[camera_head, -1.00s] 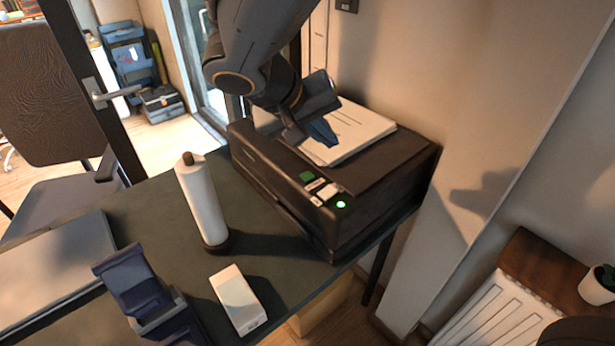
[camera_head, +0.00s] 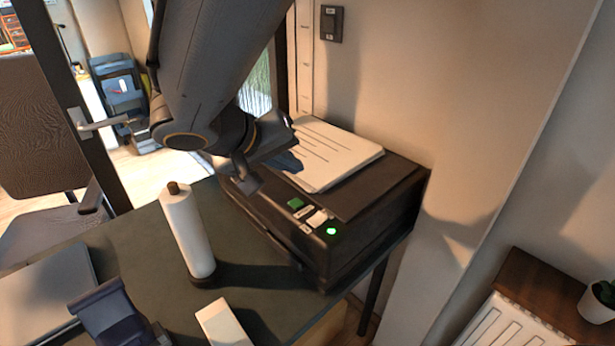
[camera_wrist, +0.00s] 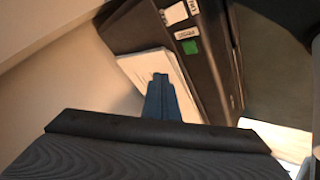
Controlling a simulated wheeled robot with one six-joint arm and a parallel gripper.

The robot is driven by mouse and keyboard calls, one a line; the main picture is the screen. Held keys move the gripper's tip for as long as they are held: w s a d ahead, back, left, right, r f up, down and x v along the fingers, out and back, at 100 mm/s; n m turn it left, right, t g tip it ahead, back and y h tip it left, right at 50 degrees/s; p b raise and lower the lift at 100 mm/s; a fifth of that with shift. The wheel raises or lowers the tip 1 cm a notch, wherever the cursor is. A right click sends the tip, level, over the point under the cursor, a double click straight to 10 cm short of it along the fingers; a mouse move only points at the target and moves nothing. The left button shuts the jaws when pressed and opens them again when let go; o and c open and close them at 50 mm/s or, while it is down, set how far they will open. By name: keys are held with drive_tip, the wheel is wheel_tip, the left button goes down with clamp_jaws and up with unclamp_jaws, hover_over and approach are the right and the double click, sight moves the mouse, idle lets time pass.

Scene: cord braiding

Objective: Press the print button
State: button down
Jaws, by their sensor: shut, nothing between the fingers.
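Small labels sit beside the buttons; I cannot tell which one reads print. In the wrist view the green button (camera_wrist: 190,47) and white button (camera_wrist: 173,14) lie beyond my fingertips. My gripper (camera_head: 289,163) is shut and empty, near the paper stack and behind the green button, apart from the buttons. In the wrist view its blue fingers (camera_wrist: 160,82) overlap the paper and the printer's dark top.
A paper stack (camera_head: 335,154) lies on the printer. A white roll on a holder (camera_head: 187,232) stands left of the printer. A white box (camera_head: 222,325) and a dark blue holder (camera_head: 112,316) are at the table's front. A wall rises behind the printer.

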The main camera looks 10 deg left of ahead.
drive_tip(key=b, duration=0.3)
hover_over(292, 206)
wheel_tip(292, 206, down, 5)
drive_tip(key=shift+r, duration=0.1)
drive_tip(key=shift+f+b, duration=0.4)
drive_tip(key=shift+f, duration=0.3)
drive_tip(key=shift+f+b, duration=0.2)
drive_tip(key=shift+b, duration=0.1)
idle(1.1)
drive_tip(key=shift+f+b, duration=0.2)
drive_tip(key=shift+b, duration=0.1)
